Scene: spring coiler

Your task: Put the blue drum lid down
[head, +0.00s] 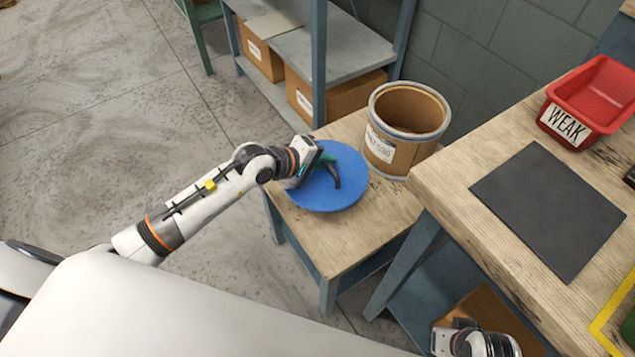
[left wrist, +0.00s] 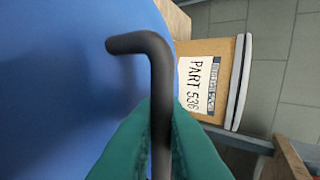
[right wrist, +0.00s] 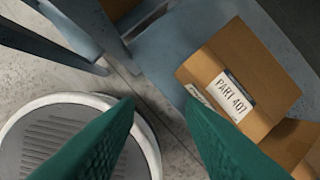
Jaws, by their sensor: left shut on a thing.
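The blue drum lid (head: 325,198) is a round disc with a black bent handle (left wrist: 140,43). My left gripper (head: 327,160) is shut on this handle; its green fingers (left wrist: 160,140) close around the bar in the left wrist view. The lid lies roughly flat at the small wooden table (head: 345,245), left of the open drum (head: 395,150). I cannot tell whether it touches the tabletop. My right gripper (right wrist: 155,112) is open and empty, low at the right, with its fingers apart.
The drum is brown with a grey rim. A workbench at the right bears a dark mat (head: 548,210) and a red bin (head: 592,100) marked WEAK. A shelf with cardboard boxes (head: 335,97) stands behind. The front of the small table is clear.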

